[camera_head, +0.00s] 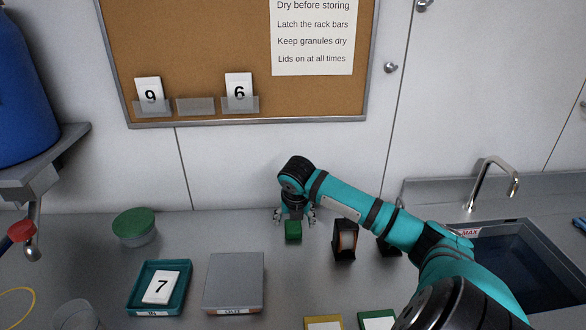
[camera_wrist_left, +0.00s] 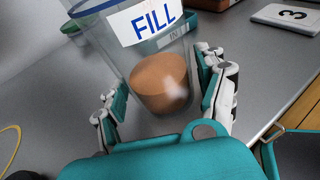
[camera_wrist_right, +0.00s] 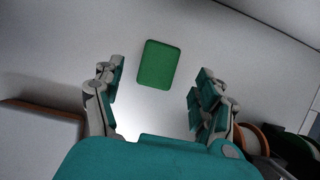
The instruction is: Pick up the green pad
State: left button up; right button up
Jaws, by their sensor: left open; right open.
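The green pad (camera_head: 293,230) is a small green block on the grey counter near the wall. My right gripper (camera_head: 294,215) points down just above it, fingers apart and empty. In the right wrist view the pad (camera_wrist_right: 158,64) lies ahead of the open right gripper (camera_wrist_right: 158,98), within the width of the gap; contact is not visible. In the left wrist view my left gripper (camera_wrist_left: 165,90) is open, its fingers on either side of a clear container (camera_wrist_left: 122,52) labelled FILL with brown contents (camera_wrist_left: 160,82).
A dark holder (camera_head: 345,240) stands right of the pad, partly beside my right arm. A grey-lidded box (camera_head: 234,280), a teal tray (camera_head: 135,298) with a 7 card and a green-lidded tub (camera_head: 134,226) stand left. The sink (camera_head: 520,265) is at right.

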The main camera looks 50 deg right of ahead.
aim_at(293, 225)
jog(key=x, duration=0.3)
jog(key=shift+w+f, duration=0.15)
jog(key=shift+f, duration=0.15)
jog(key=shift+r, duration=0.1)
jog(key=c, duration=1.1)
notch_tip(293, 225, up, 10)
jog(key=o, duration=0.4)
jog(key=c, duration=0.4)
